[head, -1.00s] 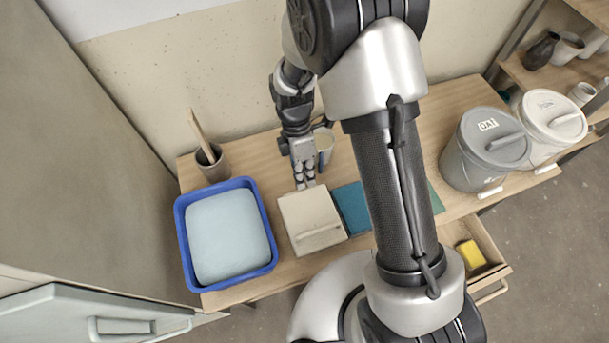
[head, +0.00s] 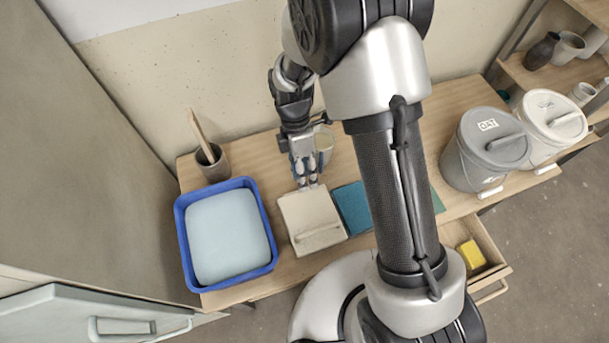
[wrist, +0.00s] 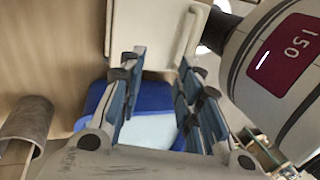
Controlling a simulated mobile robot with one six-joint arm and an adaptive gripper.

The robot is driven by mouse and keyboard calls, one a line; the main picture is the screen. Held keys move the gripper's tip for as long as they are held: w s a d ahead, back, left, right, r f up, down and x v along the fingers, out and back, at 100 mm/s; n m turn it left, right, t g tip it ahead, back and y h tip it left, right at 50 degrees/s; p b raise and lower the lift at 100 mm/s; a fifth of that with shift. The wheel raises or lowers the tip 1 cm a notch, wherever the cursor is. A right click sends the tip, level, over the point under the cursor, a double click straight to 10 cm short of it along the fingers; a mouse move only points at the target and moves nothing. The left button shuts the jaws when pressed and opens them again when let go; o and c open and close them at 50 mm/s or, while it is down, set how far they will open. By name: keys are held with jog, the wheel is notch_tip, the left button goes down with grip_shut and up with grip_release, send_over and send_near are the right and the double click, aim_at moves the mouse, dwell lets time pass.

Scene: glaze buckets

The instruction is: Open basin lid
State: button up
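A blue basin (head: 268,222) stands on the left of the bench, filled by a smooth pale blue surface; I cannot tell whether this is liquid or a cover. Right of it is a squarish cream box or lid (head: 307,210) with a bar handle (head: 317,235) along its near side; it looks closed and flat. My gripper (head: 306,181) points down at the far edge of the cream piece; contact cannot be told. In the wrist view its fingers (wrist: 155,90) are apart with nothing held, and a blue and pale surface (wrist: 150,100) shows between them.
A cup with a stick (head: 212,160) stands behind the basin. Grey (head: 465,165) and white (head: 545,140) lidded buckets stand right. An open drawer holds a yellow sponge (head: 471,254).

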jog(key=d+v, duration=0.1)
jog(key=v, duration=1)
jog(key=shift+a, duration=0.5)
